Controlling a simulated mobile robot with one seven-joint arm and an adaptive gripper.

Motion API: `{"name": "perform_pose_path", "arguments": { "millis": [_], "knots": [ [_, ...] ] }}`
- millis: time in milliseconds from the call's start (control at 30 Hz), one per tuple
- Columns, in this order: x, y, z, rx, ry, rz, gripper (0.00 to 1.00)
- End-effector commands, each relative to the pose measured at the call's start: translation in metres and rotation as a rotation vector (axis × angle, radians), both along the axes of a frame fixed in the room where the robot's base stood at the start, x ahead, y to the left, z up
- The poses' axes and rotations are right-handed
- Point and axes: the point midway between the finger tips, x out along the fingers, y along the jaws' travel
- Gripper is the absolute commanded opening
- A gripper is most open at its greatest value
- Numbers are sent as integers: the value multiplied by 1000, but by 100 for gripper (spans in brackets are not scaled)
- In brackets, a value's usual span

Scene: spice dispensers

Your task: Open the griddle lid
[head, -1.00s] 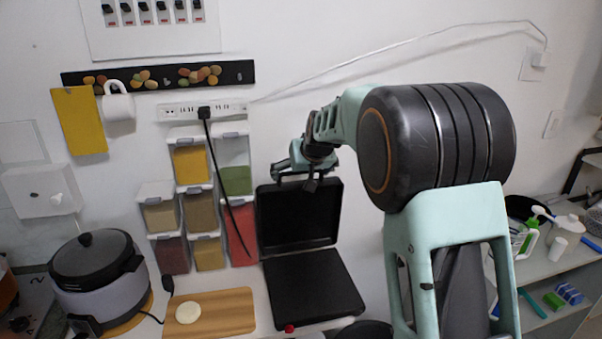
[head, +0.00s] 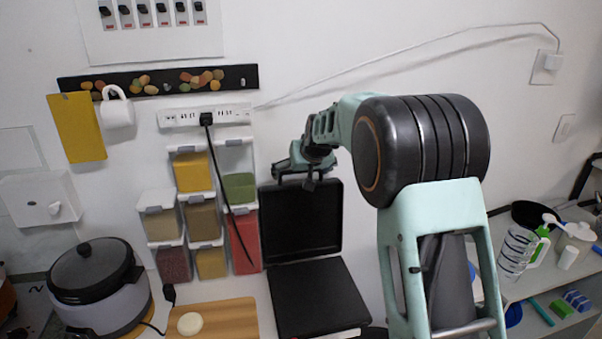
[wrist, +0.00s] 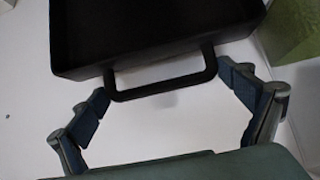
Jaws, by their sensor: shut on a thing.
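The black griddle has its lid (head: 300,225) standing up, close to vertical, near the wall, and its dark base (head: 318,298) lies flat on the counter. My gripper (head: 308,178) is at the top edge of the lid. In the wrist view, the lid (wrist: 150,35) fills the top, with its loop handle (wrist: 160,92) at its edge. The inside of the hinge is hard to make out.
Spice dispensers (head: 201,215) stand close left of the lid, with a black power cord (head: 225,185) hanging in front. A cutting board (head: 240,312) lies left of the base, and a cooker (head: 97,290) stands farther left. A shelf with cups (head: 517,253) is at the right.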

Motion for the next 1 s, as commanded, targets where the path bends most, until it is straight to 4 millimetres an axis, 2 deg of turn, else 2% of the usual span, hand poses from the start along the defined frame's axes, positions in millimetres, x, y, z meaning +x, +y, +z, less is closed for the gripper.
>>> {"name": "perform_pose_path", "arguments": {
  "millis": [467,1000],
  "knots": [
    [-4,-2,8,0,-5,-1,100],
    [-68,-18,72,1,-8,-3,100]
  ]
}}
